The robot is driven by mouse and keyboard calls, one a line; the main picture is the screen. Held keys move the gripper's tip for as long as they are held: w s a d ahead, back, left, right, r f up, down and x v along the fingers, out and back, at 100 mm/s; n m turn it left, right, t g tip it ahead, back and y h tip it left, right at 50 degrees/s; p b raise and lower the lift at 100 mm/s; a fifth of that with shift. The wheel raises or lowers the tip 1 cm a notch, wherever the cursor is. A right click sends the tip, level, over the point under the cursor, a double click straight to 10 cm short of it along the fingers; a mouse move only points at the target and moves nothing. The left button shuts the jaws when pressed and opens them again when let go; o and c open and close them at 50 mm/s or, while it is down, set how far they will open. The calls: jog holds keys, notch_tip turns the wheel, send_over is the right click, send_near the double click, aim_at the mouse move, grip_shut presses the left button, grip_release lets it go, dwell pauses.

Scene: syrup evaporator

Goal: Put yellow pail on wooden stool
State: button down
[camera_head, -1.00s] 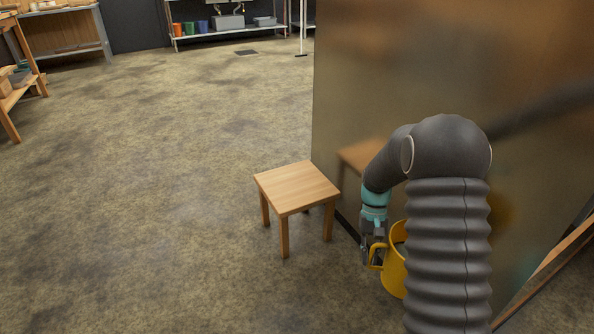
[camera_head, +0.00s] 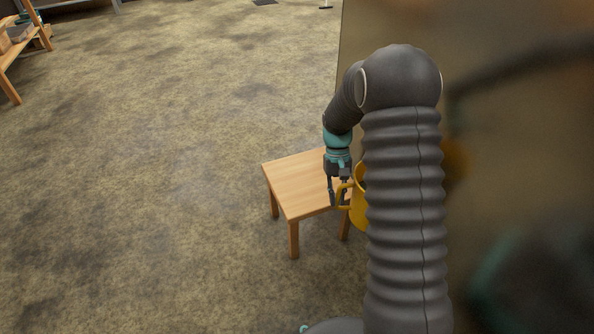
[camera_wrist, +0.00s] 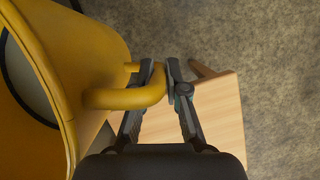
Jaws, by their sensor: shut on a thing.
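The yellow pail (camera_head: 357,208) is partly hidden behind my arm in the head view. My gripper (camera_head: 337,198) is shut on the pail's side handle. In the wrist view the yellow pail (camera_wrist: 95,45) fills the left side, and its handle passes between the fingertips of my gripper (camera_wrist: 160,82). The wooden stool (camera_head: 295,182) is a small square light-wood stool just left of the pail. The gripper overlaps the stool's right edge in the head view. The stool top also shows below and right of the fingers in the wrist view (camera_wrist: 220,120). I cannot tell the pail's height over it.
A large metal-sided body (camera_head: 510,120) stands close on the right, behind my arm. Open mottled floor (camera_head: 150,180) lies to the left and behind the stool. A wooden rack (camera_head: 20,55) stands at the far left.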

jog(key=d+r+n+h, duration=0.1)
jog(key=n, duration=0.2)
jog(key=d+r+n+t+h+b, duration=0.1)
jog(key=r+n, duration=0.1)
jog(key=n, duration=0.1)
jog(key=d+r+n+t+h, duration=0.1)
jog(key=n, duration=0.3)
jog(key=shift+r+h+b, duration=0.15)
jog(key=shift+h+b, duration=0.15)
jog(key=shift+b, duration=0.05)
jog(key=r+n+t, duration=0.1)
jog(key=n, duration=0.1)
jog(key=d+n, duration=0.1)
jog(key=n, duration=0.1)
jog(key=r+n+t+b, duration=0.1)
jog(key=n, duration=0.1)
jog(key=shift+s+d+r+t+h, duration=0.15)
jog(key=shift+s+r+t+h, duration=0.15)
jog(key=shift+h, duration=0.1)
jog(key=w+a+f+n+t+b, duration=0.2)
jog(key=w+a+f+n, duration=0.3)
jog(key=w+f, duration=0.3)
jog(key=shift+w+a+f+y+b, duration=0.3)
jog(key=shift+w+a+f+b, duration=0.15)
jog(key=shift+a, duration=0.4)
jog(key=shift+s+f, duration=0.1)
jog(key=shift+f, duration=0.05)
